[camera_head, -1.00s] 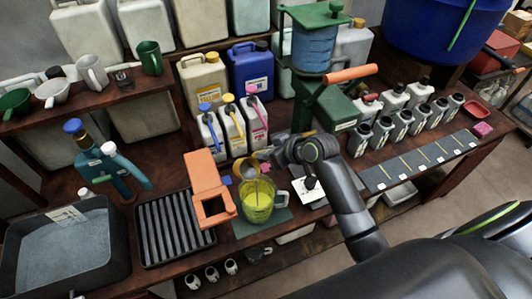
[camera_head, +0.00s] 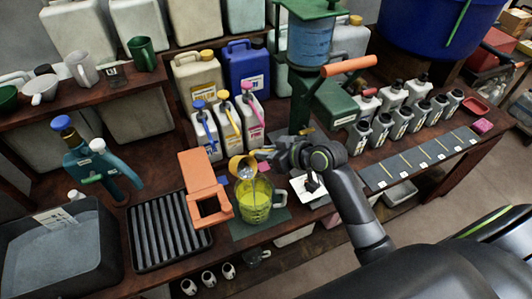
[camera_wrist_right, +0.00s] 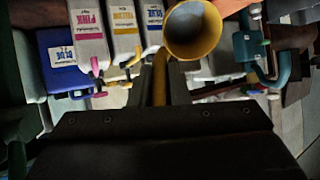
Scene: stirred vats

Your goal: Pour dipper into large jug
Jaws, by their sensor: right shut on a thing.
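The dipper (camera_head: 238,166), a yellow-orange cup, is held above the large jug (camera_head: 254,206). It looks tilted, with its grey inside partly showing. The clear jug has a handle on its right and holds yellow-green liquid; it stands on a dark green mat. My right gripper (camera_head: 266,156) is shut on the dipper's handle, above and just behind the jug. In the right wrist view the dipper's cup (camera_wrist_right: 194,30) shows its open mouth, and its handle runs down between the fingers (camera_wrist_right: 160,88). I cannot tell whether liquid is flowing. My left gripper is not in view.
An orange frame (camera_head: 205,185) stands close to the jug's left, beside a black ribbed tray (camera_head: 168,230). White bottles with blue, yellow and pink tops (camera_head: 229,128) stand behind. A green press (camera_head: 318,95) is at the back right. A white card (camera_head: 308,190) lies right of the jug.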

